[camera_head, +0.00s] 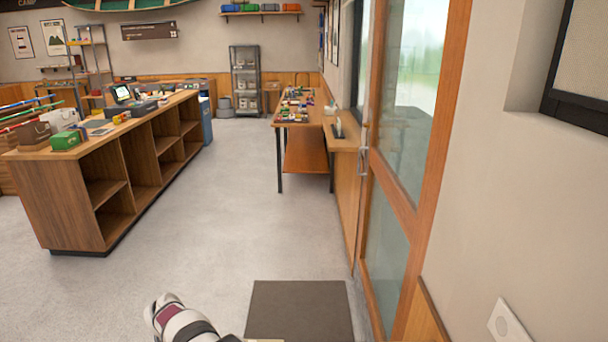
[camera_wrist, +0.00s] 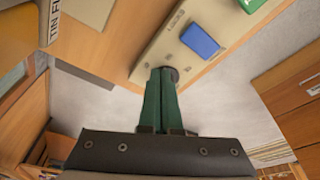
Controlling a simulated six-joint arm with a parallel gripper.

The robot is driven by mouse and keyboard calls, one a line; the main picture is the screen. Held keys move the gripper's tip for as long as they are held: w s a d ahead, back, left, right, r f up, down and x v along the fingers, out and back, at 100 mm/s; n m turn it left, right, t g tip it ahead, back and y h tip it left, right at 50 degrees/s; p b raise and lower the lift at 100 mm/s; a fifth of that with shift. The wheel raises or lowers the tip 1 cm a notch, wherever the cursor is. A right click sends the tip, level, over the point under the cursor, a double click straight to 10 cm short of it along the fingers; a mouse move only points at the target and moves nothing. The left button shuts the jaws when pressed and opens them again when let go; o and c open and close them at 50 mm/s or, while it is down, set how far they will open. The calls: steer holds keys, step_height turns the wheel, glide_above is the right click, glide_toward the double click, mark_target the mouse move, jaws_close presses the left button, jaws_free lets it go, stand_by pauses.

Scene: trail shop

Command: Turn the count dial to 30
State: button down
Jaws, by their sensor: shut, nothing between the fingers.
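My gripper (camera_wrist: 160,98) shows in the wrist view with its two green fingers together, shut and empty. Its tips are at the lower edge of a beige panel (camera_wrist: 160,50) with small dark lettering. A dark round piece (camera_wrist: 172,73) shows right at the fingertips, partly hidden by them; it may be a dial, but I cannot read any numbers or a pointer on it. I cannot tell whether the fingers touch it. A blue block (camera_wrist: 199,39) is on the panel beside it. The head view shows part of my arm at the bottom, with no clear dial.
In the wrist view, wooden surfaces (camera_wrist: 110,35) surround the panel, with a green item (camera_wrist: 252,4) at the top. In the head view, a long wooden counter (camera_head: 80,195) stands left, a bench (camera_head: 305,122) and glass door (camera_head: 405,90) right, and open floor lies between.

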steer(key=shift+s+a, duration=0.2)
steer(key=shift+a, duration=0.15)
stand_by(0.3)
steer(key=shift+s+a, duration=0.2)
steer(key=shift+a, duration=0.35)
stand_by(0.3)
steer(key=shift+s+r, duration=0.1)
steer(key=shift+s, duration=0.25)
steer(key=v, duration=0.3)
steer(key=w+v, duration=0.1)
steer(key=v, duration=0.1)
steer(key=shift+a+r, duration=0.2)
steer(key=shift+r, duration=0.3)
